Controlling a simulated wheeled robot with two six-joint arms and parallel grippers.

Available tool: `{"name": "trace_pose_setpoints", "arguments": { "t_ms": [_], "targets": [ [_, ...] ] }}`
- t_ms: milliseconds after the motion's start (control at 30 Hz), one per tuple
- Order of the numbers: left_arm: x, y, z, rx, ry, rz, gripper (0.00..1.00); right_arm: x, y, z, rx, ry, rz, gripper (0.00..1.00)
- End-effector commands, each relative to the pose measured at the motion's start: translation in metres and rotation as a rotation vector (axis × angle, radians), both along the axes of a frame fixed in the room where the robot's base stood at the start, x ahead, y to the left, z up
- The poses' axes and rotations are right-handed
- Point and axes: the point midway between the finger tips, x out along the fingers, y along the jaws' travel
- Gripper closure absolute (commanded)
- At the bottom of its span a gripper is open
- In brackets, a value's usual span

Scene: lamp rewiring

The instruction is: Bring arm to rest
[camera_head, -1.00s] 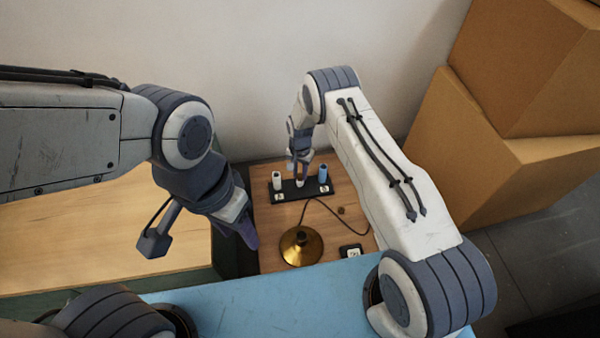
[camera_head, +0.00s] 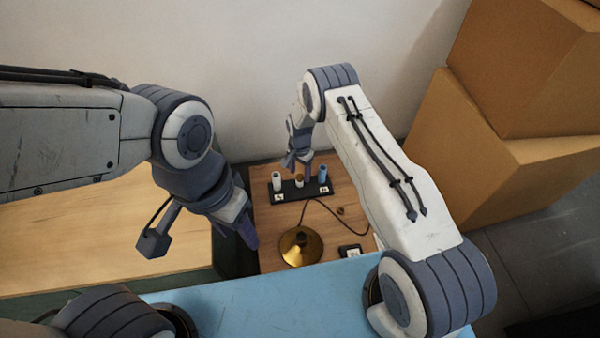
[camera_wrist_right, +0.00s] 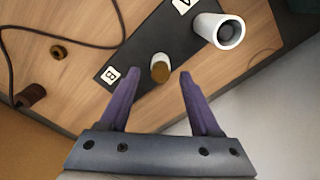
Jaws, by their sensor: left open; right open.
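My right gripper (camera_head: 299,160) is above the black rack (camera_head: 309,190) at the back of the small wooden table. In the right wrist view its two purple fingers (camera_wrist_right: 153,100) are spread apart with nothing held between them. A small white cylinder with a brown-orange top (camera_wrist_right: 160,68) stands on the rack just beyond the fingertips, near label B. A larger white hollow cylinder (camera_wrist_right: 219,31) stands near label A. My left gripper (camera_head: 248,232) points down at the left edge of the small table, with its fingers partly hidden; it appears empty.
A brass lamp base (camera_head: 300,246) with a dark cord stands on the small table, near a small white-and-black box (camera_head: 350,251). A blue cylinder (camera_head: 323,174) stands at the rack's right end. Cardboard boxes (camera_head: 500,165) are stacked at right. A wall stands behind.

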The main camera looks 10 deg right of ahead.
Motion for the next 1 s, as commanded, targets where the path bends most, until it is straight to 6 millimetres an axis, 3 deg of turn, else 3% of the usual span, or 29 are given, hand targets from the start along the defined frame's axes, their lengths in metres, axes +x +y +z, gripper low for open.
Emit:
{"name": "trace_pose_setpoints", "arguments": {
  "t_ms": [33,200,400,867,967,1000],
  "targets": [
    [0.0,0.0,0.009,0.0,0.0,0.0,0.5,0.001,0.0,0.014,0.0,-0.003,0.0,0.36],
    [0.0,0.0,0.029,0.0,0.0,0.0,0.5,0.001,0.0,0.05,0.001,-0.002,0.0,0.36],
    [0.0,0.0,0.044,0.0,0.0,0.0,0.5,0.0,0.0,0.083,0.0,0.0,-0.001,0.36],
    [0.0,0.0,0.049,0.0,0.0,0.0,0.5,0.0,0.004,0.105,0.001,-0.002,0.018,0.36],
    [0.0,0.0,0.053,0.0,0.0,0.0,0.5,-0.004,0.019,0.137,0.005,-0.009,0.087,0.36],
    [0.0,0.0,0.055,0.0,0.0,0.0,0.5,-0.008,0.028,0.157,0.007,-0.012,0.131,0.36]
  ]
}}
